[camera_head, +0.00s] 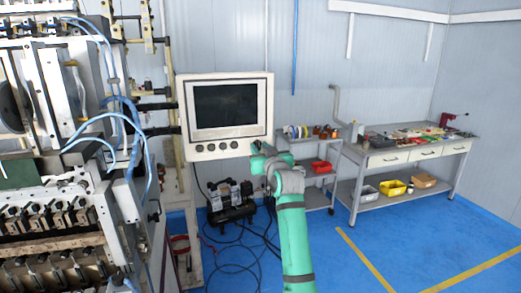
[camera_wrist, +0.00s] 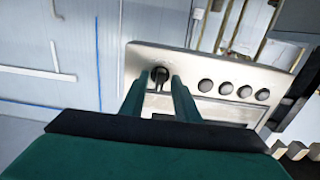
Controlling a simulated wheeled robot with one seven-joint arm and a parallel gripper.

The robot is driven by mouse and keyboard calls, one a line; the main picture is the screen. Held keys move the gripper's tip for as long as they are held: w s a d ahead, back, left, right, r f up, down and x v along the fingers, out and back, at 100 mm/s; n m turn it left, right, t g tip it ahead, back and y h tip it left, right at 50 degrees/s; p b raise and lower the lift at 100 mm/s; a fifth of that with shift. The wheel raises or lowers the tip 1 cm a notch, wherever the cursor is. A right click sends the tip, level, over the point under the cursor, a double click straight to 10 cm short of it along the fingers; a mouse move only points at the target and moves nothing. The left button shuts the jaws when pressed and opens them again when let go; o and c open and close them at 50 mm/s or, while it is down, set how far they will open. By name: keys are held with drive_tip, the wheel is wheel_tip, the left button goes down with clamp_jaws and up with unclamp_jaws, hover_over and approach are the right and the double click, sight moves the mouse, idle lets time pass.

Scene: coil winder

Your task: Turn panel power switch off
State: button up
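The control panel (camera_head: 268,110) is a pale box with a dark screen (camera_head: 224,105) and a row of round dark buttons (camera_head: 210,147) below it. My gripper (camera_head: 256,148) is at the panel's lower right corner and hides the switch there. In the wrist view the panel (camera_wrist: 185,60) appears upside down and tilted. The dark power switch (camera_wrist: 160,75) shows between the two green fingertips of my gripper (camera_wrist: 160,78). The fingers are apart, one on each side of the switch. I cannot tell whether either touches it.
The coil winder (camera_head: 60,130) with blue hoses stands at the left. A black compressor (camera_head: 230,203) and loose cables lie on the floor below the panel. A workbench (camera_head: 400,157) and a small shelf cart (camera_head: 315,170) stand at the right.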

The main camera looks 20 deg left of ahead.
drive_tip(key=v, duration=1.1)
drive_tip(key=shift+w, duration=0.1)
